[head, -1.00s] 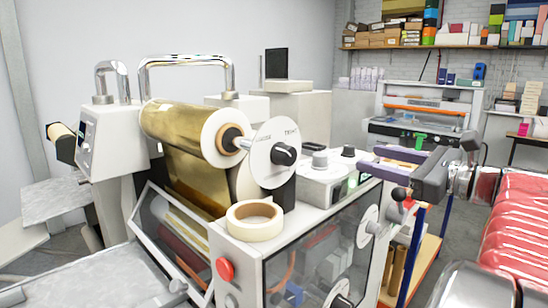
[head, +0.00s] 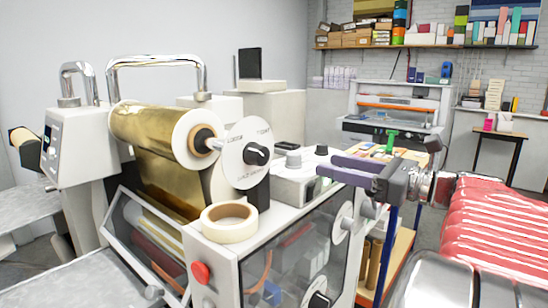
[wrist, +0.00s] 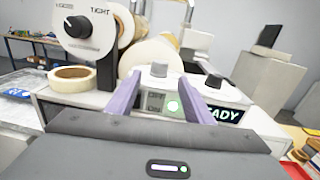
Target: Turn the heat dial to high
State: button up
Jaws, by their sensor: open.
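A small light control box (head: 286,188) on the white machine's top carries a grey knob (head: 293,158) and a black knob (head: 321,150). In the wrist view, the grey knob (wrist: 159,69) stands between the finger tips and the black knob (wrist: 214,80) is right of them. I cannot read which knob is for heat or how it is set. The box front shows a small display (wrist: 155,101), a green light (wrist: 172,106) and part of a "READY" screen (wrist: 224,115). My gripper (head: 326,164) is open and empty, just right of the box, its purple fingers pointing at it.
A gold foil roll (head: 150,128) with a white disc and black knob (head: 256,154) stands left of the box. A tape roll (head: 229,222) and red button (head: 200,272) are nearer.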

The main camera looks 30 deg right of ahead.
aim_at(300, 158)
jog(key=x, duration=1.1)
jog(key=shift+w, duration=0.1)
jog(key=shift+c, duration=0.6)
jog(key=shift+r, duration=0.1)
jog(key=c, duration=0.9)
